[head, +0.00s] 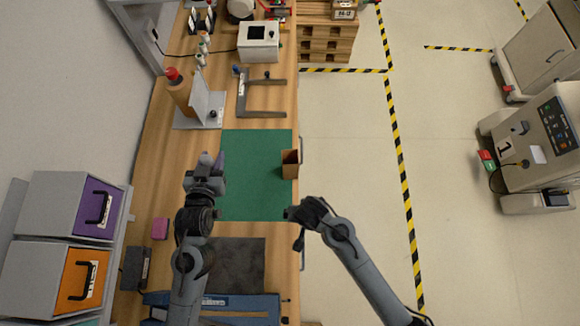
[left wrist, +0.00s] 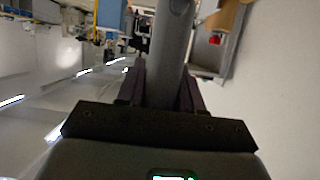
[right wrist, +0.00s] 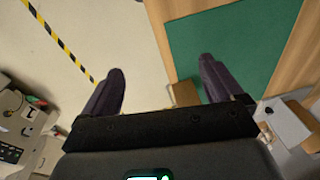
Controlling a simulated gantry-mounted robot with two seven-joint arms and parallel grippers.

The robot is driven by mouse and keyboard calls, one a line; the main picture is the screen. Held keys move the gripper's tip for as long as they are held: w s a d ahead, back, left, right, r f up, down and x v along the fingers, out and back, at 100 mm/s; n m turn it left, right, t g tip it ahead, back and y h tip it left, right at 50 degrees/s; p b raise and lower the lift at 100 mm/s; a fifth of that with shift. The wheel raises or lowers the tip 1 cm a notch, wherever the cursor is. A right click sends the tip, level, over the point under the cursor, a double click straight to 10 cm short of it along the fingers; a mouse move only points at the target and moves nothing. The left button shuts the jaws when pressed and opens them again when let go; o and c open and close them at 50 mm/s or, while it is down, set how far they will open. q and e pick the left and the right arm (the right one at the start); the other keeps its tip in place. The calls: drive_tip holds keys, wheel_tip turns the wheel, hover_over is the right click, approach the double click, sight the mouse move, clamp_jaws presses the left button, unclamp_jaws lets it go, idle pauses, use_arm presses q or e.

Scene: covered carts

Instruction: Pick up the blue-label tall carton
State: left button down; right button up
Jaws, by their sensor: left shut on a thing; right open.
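My left gripper (head: 207,163) is above the left edge of the green mat. In the left wrist view its fingers (left wrist: 162,72) are shut on a long grey thing (left wrist: 171,45) that runs up between them. In the head view that thing is mostly hidden by the gripper, and I see no label on it. A brown open-topped carton (head: 290,163) stands at the mat's right edge; it also shows in the right wrist view (right wrist: 185,93). I see no blue label on it. My right gripper (head: 293,228) is open and empty, nearer than the brown carton; its fingers (right wrist: 162,70) are apart.
The green mat (head: 250,201) is otherwise clear. A dark grey mat (head: 240,263) lies nearer. A brown bottle with a red cap (head: 179,92), a grey bracket (head: 262,113) and a white device (head: 258,42) stand farther back. Drawer boxes (head: 60,205) stand at left.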

drive_tip(key=w+a+r+n+t+b, duration=0.1)
drive_tip(key=w+a+r+n+t, duration=0.15)
drive_tip(key=w, duration=0.65)
approach(290, 160)
drive_tip(key=shift+s+a+f+t+h, duration=0.1)
drive_tip(key=shift+a+f, duration=0.05)
drive_tip(key=shift+f, duration=0.4)
drive_tip(key=shift+s+a+f+t+h, duration=0.1)
drive_tip(key=shift+f+t, duration=0.05)
drive_tip(key=shift+f, duration=0.4)
drive_tip(key=shift+s+a+f+t+h, duration=0.1)
drive_tip(key=shift+s+a+f, duration=0.05)
drive_tip(key=shift+f, duration=0.4)
drive_tip(key=c, duration=1.5)
drive_tip(key=shift+o, duration=0.2)
drive_tip(key=shift+r, duration=0.15)
